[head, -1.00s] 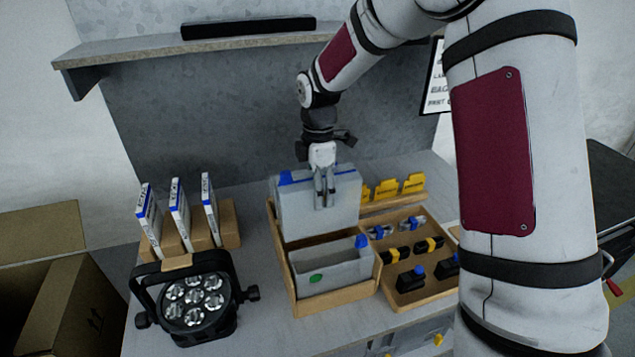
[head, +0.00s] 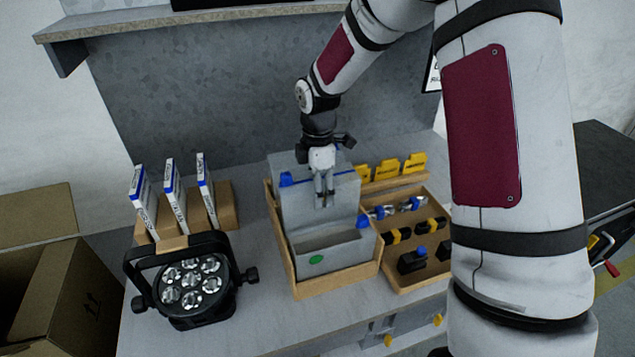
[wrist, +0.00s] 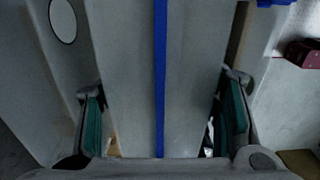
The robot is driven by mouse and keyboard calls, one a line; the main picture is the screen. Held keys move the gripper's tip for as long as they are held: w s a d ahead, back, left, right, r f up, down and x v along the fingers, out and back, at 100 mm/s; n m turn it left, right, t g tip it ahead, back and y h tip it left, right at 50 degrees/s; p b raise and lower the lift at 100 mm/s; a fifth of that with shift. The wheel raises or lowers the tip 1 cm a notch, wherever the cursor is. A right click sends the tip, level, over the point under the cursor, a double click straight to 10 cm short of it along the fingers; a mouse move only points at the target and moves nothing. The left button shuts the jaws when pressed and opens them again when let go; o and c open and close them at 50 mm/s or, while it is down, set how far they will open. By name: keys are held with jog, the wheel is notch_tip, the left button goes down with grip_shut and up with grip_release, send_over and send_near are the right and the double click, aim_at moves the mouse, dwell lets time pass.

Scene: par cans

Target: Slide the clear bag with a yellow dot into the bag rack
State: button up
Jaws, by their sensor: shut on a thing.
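My gripper (head: 324,200) is shut on the top of a grey, see-through bag (head: 300,210) with a blue tab at its upper left. The bag hangs upright, its lower part inside the wooden bag rack (head: 335,283) and hidden behind a front bag (head: 345,262) with a green dot. Another grey bag (head: 285,160) shows behind the held one. In the wrist view the held bag's blue top strip (wrist: 160,80) runs between the two finger pads. A pale oval dot (wrist: 62,20) shows on a bag beside it. No yellow dot is visible on the held bag.
A wooden tray (head: 400,282) with black and yellow parts and yellow cards adjoins the rack on the right. A black par can (head: 190,285) and a wooden holder (head: 225,205) with white-blue boxes stand left. A shelf (head: 110,28) overhangs the back.

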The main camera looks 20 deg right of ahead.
jog(key=shift+f+b, duration=0.4)
jog(key=shift+f, duration=1.2)
jog(key=o, duration=1.1)
jog(key=shift+o, duration=0.2)
notch_tip(320, 180, up, 11)
jog(key=shift+r, duration=0.5)
